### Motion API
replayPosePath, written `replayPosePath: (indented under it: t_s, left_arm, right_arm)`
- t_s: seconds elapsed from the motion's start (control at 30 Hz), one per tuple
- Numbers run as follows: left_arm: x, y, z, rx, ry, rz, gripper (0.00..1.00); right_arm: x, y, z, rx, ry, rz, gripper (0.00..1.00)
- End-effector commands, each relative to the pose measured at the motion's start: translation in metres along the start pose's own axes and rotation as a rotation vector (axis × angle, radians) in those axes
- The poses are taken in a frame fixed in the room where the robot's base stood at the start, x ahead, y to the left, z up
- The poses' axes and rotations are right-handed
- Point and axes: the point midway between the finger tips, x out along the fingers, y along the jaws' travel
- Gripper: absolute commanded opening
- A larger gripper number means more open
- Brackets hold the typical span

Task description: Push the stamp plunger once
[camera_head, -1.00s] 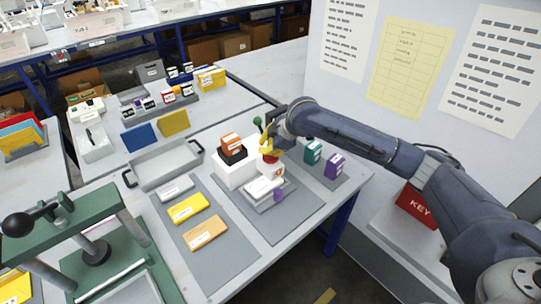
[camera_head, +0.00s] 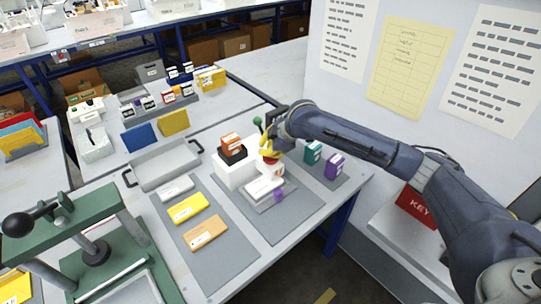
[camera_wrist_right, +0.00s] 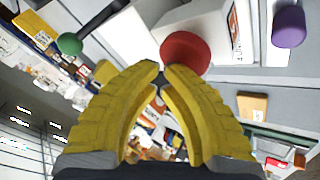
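A white machine (camera_head: 235,172) stands on the grey mat at the table's middle, with a black and orange block (camera_head: 232,150) on top. A round red knob (camera_head: 271,159), which looks like the stamp plunger, is beside it. The knob shows as a red disc (camera_wrist_right: 187,52) in the right wrist view. My right gripper (camera_head: 269,152) is at the knob, its yellow fingers pointing down. In the wrist view its fingertips (camera_wrist_right: 162,67) meet right by the disc's edge, with nothing held between them. Whether they touch the knob I cannot tell. My left gripper is not in view.
A green-knobbed lever (camera_wrist_right: 70,44) is close to my right fingers. A purple knob (camera_head: 278,195) is at the machine's front. Teal (camera_head: 313,153) and purple (camera_head: 334,166) boxes stand to the right. A green press (camera_head: 75,225) is at the left front, and a grey tray (camera_head: 165,172) behind.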

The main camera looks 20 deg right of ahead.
Motion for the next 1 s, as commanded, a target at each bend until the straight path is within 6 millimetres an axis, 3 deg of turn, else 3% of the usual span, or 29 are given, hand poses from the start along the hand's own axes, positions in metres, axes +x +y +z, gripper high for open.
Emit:
replayPosePath:
  t_s: [1.0]
  left_arm:
    - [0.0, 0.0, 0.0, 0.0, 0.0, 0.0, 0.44]
  right_arm:
    - [0.0089, -0.0053, 0.0052, 0.0, -0.002, -0.002, 0.0]
